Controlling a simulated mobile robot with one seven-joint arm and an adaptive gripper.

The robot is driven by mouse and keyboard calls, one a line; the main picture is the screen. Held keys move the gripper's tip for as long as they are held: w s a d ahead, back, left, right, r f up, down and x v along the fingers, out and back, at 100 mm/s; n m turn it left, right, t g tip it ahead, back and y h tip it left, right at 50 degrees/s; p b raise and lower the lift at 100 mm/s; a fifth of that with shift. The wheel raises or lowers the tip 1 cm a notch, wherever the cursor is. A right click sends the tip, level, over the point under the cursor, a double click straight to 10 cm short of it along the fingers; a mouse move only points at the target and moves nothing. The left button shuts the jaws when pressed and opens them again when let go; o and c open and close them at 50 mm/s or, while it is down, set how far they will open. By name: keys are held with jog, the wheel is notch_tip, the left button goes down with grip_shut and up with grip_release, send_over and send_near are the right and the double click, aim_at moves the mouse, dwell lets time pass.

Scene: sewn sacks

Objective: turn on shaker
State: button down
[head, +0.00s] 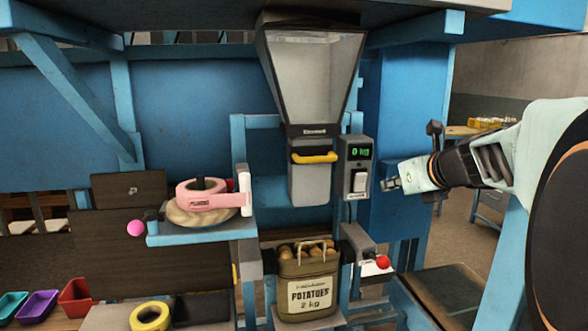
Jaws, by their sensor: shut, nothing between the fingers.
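A grey control box (355,165) hangs at the right of the hopper, with a green display reading 0 kg. A white rocker switch (360,181) sits on its lower front. I cannot tell whether it is on or off. A tapered hopper (312,75) with a yellow handle (314,158) hangs in the middle. No part is clearly labelled as the shaker. My gripper (388,184) comes in from the right, shut and empty. Its tips point left toward the switch and appear a little apart from the box.
A potato sack (308,285) stands open below the hopper. A lever with a red knob (382,262) sticks out to its right. Blue frame posts surround the hopper.

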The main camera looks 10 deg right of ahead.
jog(key=shift+d+r+m, duration=0.25)
jog(key=shift+r+m, duration=0.2)
jog(key=shift+m, duration=0.05)
jog(key=shift+w, duration=0.15)
send_near(361, 178)
notch_tip(361, 178, down, 4)
jog(key=w, duration=0.2)
jog(key=w+r+p, duration=0.1)
jog(key=w, duration=0.1)
jog(key=shift+a, duration=0.15)
jog(key=shift+w+r+p, duration=0.1)
jog(key=shift+w+p, duration=0.2)
jog(key=shift+w, duration=0.2)
